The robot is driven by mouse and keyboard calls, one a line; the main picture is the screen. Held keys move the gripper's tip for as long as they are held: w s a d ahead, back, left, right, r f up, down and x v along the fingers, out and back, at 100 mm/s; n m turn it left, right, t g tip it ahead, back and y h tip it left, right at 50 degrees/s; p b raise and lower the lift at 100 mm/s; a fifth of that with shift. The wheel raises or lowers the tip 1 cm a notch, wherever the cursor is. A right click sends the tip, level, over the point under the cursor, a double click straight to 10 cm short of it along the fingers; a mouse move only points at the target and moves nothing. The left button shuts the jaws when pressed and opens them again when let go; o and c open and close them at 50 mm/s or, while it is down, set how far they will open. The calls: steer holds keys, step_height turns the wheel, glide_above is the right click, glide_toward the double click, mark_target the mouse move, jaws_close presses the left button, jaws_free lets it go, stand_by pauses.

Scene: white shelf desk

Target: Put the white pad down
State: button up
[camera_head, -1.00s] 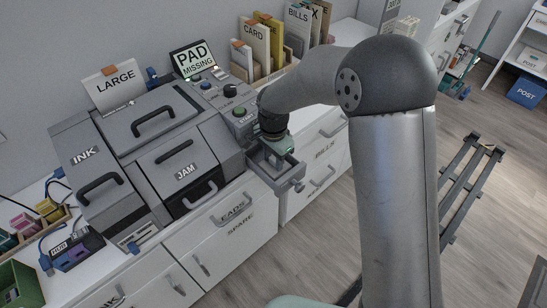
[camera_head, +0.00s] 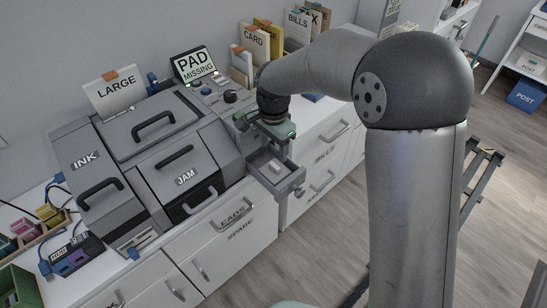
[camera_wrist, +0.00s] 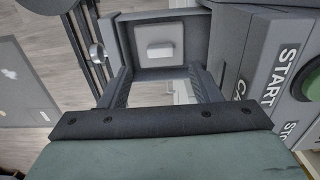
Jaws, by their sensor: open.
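The white pad (camera_head: 275,166) is a small pale block. It lies in the open grey tray (camera_head: 292,180) that sticks out from the right end of the grey machine. In the wrist view the pad (camera_wrist: 160,49) shows whole, as a white block on a light grey plate inside the tray (camera_wrist: 187,71). My gripper (camera_head: 276,143) is above the tray's machine side, apart from the pad. In the wrist view its two fingers (camera_wrist: 158,88) are spread with nothing between them, and the pad is beyond their tips.
The grey machine (camera_head: 150,125) fills the desk to the left, with INK and JAM covers. A "PAD MISSING" display (camera_head: 193,66) stands behind it. The START button's panel (camera_wrist: 283,75) is close on the right in the wrist view. Cabinet drawers (camera_head: 325,152) are below and right.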

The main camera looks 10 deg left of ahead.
step_height(320, 180, up, 5)
steer(key=shift+f, duration=0.15)
steer(key=shift+d, duration=0.1)
steer(key=s+d+r+n, duration=0.1)
steer(key=s+d, duration=0.1)
steer(key=d, duration=0.4)
steer(key=s+d+r+n, duration=0.1)
steer(key=s+d+r, duration=0.1)
steer(key=d, duration=0.4)
steer(key=s+d+f+n, duration=0.2)
steer(key=s+d+n, duration=0.2)
steer(key=s+d, duration=1.2)
steer(key=shift+s+d+f+n, duration=0.2)
steer(key=shift+s+d+n, duration=0.15)
steer(key=shift+s, duration=0.35)
